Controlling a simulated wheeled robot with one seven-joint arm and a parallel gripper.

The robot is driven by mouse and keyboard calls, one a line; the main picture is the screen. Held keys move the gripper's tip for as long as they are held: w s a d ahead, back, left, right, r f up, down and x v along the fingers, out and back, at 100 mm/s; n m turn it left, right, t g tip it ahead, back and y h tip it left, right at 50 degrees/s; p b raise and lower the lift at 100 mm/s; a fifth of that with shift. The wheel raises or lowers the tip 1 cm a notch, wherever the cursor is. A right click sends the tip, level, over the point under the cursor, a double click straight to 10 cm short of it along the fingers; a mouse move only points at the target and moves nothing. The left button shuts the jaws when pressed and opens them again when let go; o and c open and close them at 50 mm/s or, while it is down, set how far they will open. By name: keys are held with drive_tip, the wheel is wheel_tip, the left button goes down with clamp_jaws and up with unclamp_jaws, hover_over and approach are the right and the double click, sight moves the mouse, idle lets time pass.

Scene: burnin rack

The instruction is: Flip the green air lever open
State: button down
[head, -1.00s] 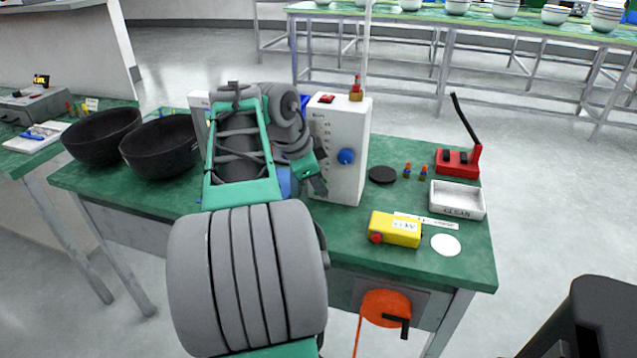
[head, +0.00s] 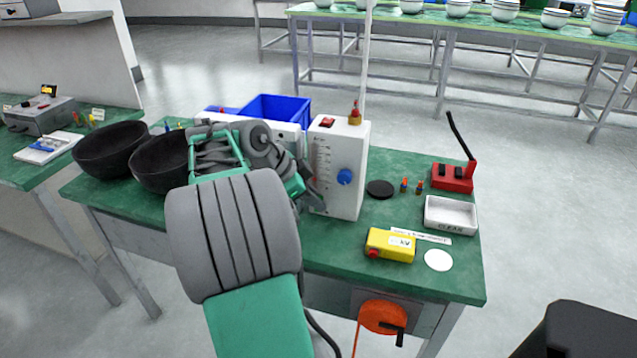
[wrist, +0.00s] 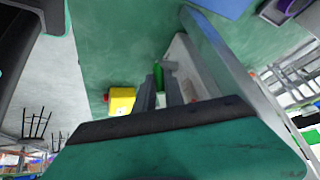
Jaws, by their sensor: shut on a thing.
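The green air lever (wrist: 159,73) shows in the wrist view as a small green bar between the fingertips of my gripper (wrist: 159,92). My gripper is shut on it. In the head view my gripper (head: 312,194) is at the left side of the white test box (head: 346,168), near its lower part, and my arm hides the lever there.
A red lever device (head: 454,177) stands behind the tray. Black bowls (head: 112,148) and a blue bin (head: 275,109) are left and behind.

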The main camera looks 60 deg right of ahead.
drive_tip(key=g+p, duration=0.1)
drive_tip(key=p, duration=0.1)
drive_tip(key=shift+w+r+p, duration=0.35)
drive_tip(key=shift+w+f+n+g+p, duration=0.1)
drive_tip(key=shift+f+n+g+p, duration=0.25)
drive_tip(key=shift+g, duration=0.25)
drive_tip(key=c, duration=1.7)
unclamp_jaws()
drive_tip(key=p+v, duration=0.1)
drive_tip(key=v, duration=0.6)
drive_tip(key=shift+w+a+r, duration=0.15)
drive_tip(key=shift+w+a, duration=0.05)
drive_tip(key=shift+a, duration=0.15)
drive_tip(key=shift+h, duration=0.3)
